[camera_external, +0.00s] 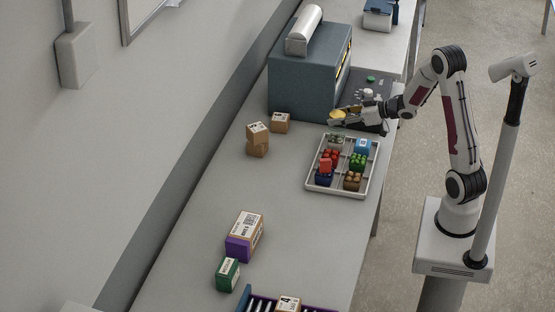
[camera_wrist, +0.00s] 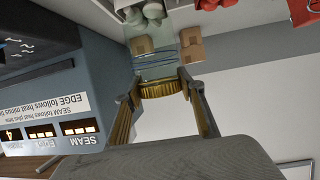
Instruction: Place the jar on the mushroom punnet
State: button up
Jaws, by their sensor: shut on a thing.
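My gripper (camera_external: 342,119) is shut on the jar and holds it in the air beyond the far end of the tray, in front of the grey machine. The jar (camera_external: 337,114) shows a gold lid; in the wrist view the ribbed gold band (camera_wrist: 162,89) is between my fingertips (camera_wrist: 160,85), with clear glass beyond it. Several punnets stand in the tray (camera_external: 346,195). One at its far left holds pale grey round things (camera_external: 336,139); one at the near right holds brown round things (camera_external: 353,181). I cannot tell for sure which is the mushroom punnet.
The grey sealing machine (camera_external: 308,85) stands close behind my gripper. A purple-and-brown box (camera_external: 244,236) and a green box (camera_external: 228,274) stand nearer. The table between is clear.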

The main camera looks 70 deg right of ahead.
jog(key=shift+f, duration=0.1)
dwell(0.3)
jog(key=o, duration=1.2)
jog(key=shift+o, duration=0.2)
jog(key=shift+s+r, duration=0.2)
jog(key=v, duration=1.1)
jog(key=shift+s+r, duration=0.15)
jog(key=shift+s, duration=0.1)
jog(key=shift+w, duration=0.1)
